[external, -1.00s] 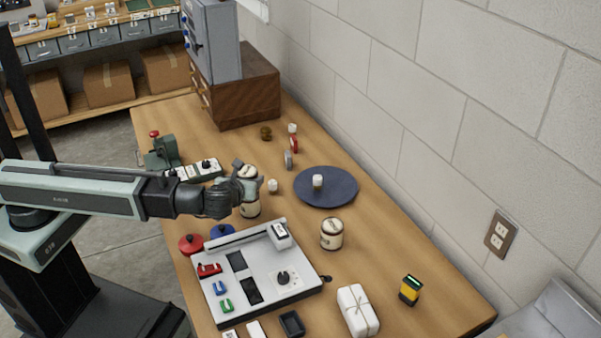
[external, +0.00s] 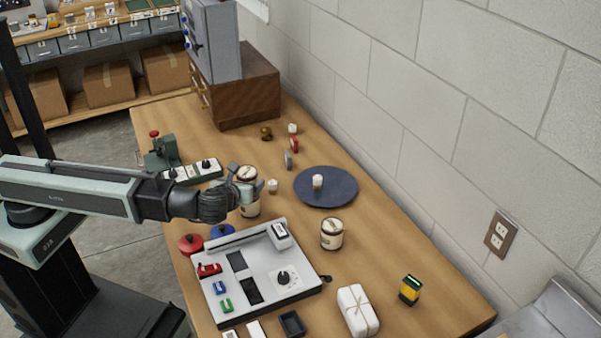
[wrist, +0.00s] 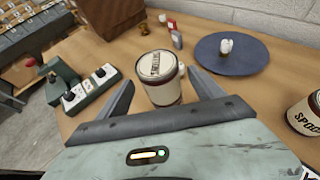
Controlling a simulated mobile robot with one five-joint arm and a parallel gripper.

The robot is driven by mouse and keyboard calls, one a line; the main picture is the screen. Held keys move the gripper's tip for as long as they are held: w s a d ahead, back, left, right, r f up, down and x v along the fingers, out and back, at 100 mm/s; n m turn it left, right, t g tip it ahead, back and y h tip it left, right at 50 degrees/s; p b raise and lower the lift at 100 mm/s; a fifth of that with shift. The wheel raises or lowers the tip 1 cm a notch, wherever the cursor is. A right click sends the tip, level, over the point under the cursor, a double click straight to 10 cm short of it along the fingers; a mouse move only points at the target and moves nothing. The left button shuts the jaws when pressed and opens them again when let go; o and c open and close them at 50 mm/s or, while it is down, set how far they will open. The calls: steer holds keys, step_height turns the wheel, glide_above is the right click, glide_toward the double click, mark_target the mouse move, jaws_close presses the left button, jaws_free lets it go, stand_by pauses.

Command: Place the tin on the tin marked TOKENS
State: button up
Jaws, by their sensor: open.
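A cream tin with a dark-edged lid (external: 247,173) stands at my gripper (external: 245,178). In the wrist view the tin (wrist: 160,80) is upright between the two spread, open fingers (wrist: 160,95), with gaps at its sides. In the external view its column looks taller than the other tin, but my gripper hides its middle, so I cannot tell whether two tins are stacked. A second cream tin (external: 332,234) stands alone to the right; its label begins "SPOO" in the wrist view (wrist: 308,115). I cannot read TOKENS anywhere.
A grey-white device (external: 260,275) lies in front of my gripper. A dark blue round plate (external: 340,190) holds a small white object. A green device (external: 163,152) and a switch box (external: 195,172) are behind my gripper. A wrapped white parcel (external: 358,310) is at the front.

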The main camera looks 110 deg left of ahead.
steer(key=p+v, duration=0.3)
steer(key=v, duration=0.5)
steer(key=shift+d, duration=0.3)
steer(key=shift+r, duration=0.1)
